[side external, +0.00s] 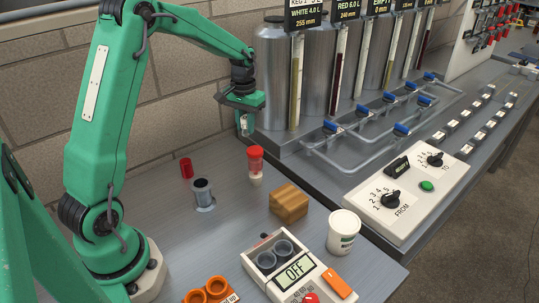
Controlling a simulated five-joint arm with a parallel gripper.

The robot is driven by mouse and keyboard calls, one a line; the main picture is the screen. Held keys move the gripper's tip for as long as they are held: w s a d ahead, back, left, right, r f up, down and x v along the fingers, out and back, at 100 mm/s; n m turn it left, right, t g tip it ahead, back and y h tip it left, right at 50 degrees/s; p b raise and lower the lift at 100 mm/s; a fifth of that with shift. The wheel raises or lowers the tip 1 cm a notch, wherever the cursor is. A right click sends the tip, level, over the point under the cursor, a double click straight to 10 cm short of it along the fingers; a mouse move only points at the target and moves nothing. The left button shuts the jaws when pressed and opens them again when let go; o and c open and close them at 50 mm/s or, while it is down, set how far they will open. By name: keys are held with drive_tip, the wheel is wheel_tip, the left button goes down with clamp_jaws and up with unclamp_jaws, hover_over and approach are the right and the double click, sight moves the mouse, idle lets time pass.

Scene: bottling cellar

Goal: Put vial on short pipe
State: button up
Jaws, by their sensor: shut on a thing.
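My gripper (244,112) is at the upper middle, pointing down, high above the bench. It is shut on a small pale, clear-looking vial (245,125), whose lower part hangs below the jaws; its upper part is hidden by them. The short pipe (203,196) looks to be the grey upright cylinder with a dark open top, standing on a light round base on the bench. The vial is up and to the right of this pipe in the picture, apart from it.
A red cylinder (186,168) and a red-topped container (255,162) stand near the pipe. A wooden block (289,202), white cup (343,231), device reading OFF (296,268) and orange holder (211,291) are in front. Steel tanks (271,75) and a control panel (404,197) lie right.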

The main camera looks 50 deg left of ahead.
drive_tip(key=s+d+r+n, duration=0.4)
drive_tip(key=s+d+r, duration=0.4)
drive_tip(key=d, duration=0.4)
drive_tip(key=s+d+r+n, duration=0.1)
drive_tip(key=s+d+n, duration=0.3)
drive_tip(key=s, duration=1)
drive_tip(key=d, duration=0.3)
drive_tip(key=shift+s, duration=0.1)
hover_over(201, 183)
wheel_tip(201, 183, down, 7)
drive_tip(key=shift+r, duration=0.1)
drive_tip(key=shift+f, duration=2)
drive_tip(key=shift+f, duration=0.15)
